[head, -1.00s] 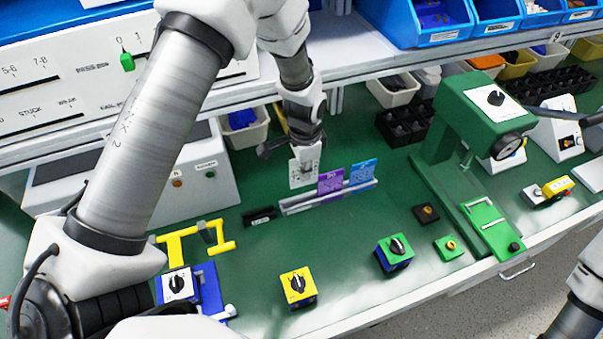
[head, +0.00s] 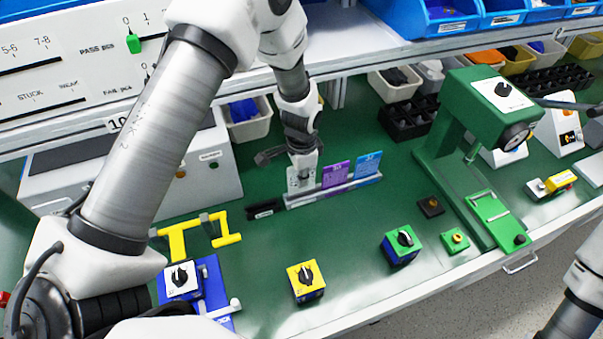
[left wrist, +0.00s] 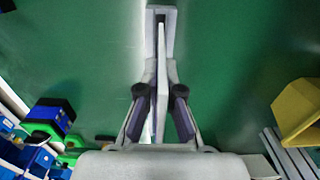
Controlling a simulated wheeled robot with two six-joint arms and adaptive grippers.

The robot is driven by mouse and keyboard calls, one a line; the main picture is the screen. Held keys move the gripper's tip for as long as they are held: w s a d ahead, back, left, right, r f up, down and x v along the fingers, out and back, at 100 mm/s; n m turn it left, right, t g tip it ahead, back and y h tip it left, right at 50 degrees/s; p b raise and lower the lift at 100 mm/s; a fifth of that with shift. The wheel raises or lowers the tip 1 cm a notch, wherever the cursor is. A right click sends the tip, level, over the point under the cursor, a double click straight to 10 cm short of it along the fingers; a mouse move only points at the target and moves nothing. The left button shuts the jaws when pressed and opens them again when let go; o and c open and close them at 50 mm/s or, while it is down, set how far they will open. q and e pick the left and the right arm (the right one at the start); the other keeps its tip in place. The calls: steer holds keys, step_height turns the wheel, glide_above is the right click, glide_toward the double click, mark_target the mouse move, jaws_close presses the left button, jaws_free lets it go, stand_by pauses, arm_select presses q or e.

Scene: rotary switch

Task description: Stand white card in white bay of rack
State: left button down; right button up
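The white card (head: 294,181) is upright in my left gripper (head: 301,163), at the left end of the grey rack (head: 340,191). Its lower edge is at the rack, but I cannot tell whether it sits inside the bay. The purple card (head: 335,174) and the blue card (head: 367,165) stand in the rack to its right. In the left wrist view, the fingers of my left gripper (left wrist: 161,40) are close together around a thin pale strip, seemingly the card edge-on. My right gripper is out of view.
A small black block (head: 264,208) lies just left of the rack. The yellow fixture (head: 190,238) and several switch boxes, such as the yellow one (head: 305,283), stand in front. The green press (head: 470,120) is to the right. Green bench is clear before the rack.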

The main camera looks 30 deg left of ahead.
mark_target(301, 192)
arm_select(q)
steer(key=shift+w+d+f, duration=0.1)
steer(key=shift+f, duration=0.05)
stand_by(0.4)
steer(key=shift+p, duration=0.6)
stand_by(0.9)
steer(key=shift+f+b, duration=1.05)
steer(key=shift+f, duration=0.8)
steer(key=c, duration=1.2)
jaws_free()
steer(key=shift+c, duration=0.2)
steer(key=shift+r, duration=0.15)
